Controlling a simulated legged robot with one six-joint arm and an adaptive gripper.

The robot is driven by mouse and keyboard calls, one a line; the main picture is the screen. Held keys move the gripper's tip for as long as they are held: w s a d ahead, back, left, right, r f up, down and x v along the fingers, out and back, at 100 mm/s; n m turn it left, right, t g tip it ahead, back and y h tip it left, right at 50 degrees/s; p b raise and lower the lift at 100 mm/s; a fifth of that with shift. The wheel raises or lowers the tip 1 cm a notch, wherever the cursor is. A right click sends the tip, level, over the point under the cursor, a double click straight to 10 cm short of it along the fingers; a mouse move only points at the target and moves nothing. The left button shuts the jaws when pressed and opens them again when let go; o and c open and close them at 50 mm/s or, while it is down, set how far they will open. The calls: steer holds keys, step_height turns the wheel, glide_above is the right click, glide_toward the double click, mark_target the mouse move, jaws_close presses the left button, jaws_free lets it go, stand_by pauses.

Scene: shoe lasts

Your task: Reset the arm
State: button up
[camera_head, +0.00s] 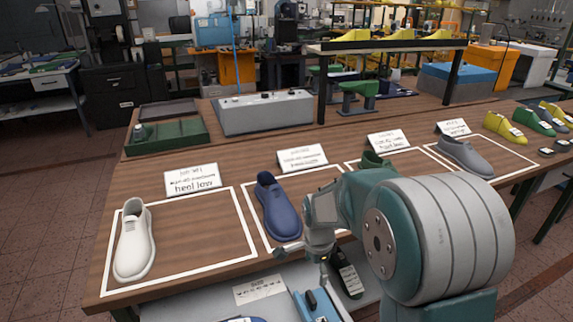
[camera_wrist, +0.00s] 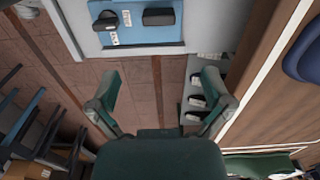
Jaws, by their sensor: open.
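My gripper (camera_head: 303,262) is at the front edge of the wooden table, just in front of the blue shoe last (camera_head: 281,212). In the wrist view my gripper (camera_wrist: 160,88) has its two green fingers spread wide, with nothing between them. The blue last also shows at the right edge of the wrist view (camera_wrist: 305,55). My arm bends in from the right in the head view and covers part of the table and of a green last (camera_head: 373,160).
A white last (camera_head: 133,242) and a grey last (camera_head: 465,157) lie inside white outlines on the table (camera_head: 205,225). Label cards (camera_head: 192,180) stand behind them.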

steer(key=s+d+r+n+t, duration=0.3)
steer(key=s+r+n, duration=0.4)
steer(key=s+r, duration=0.5)
steer(key=s+d+r+n+t, duration=0.1)
steer(key=s+r+n+t, duration=0.1)
steer(key=s+r+n, duration=0.4)
steer(key=s+n, duration=0.1)
steer(key=s, duration=0.2)
steer(key=shift+s+n+t, duration=0.3)
steer(key=shift+s+n, duration=0.05)
steer(key=shift+n, duration=0.05)
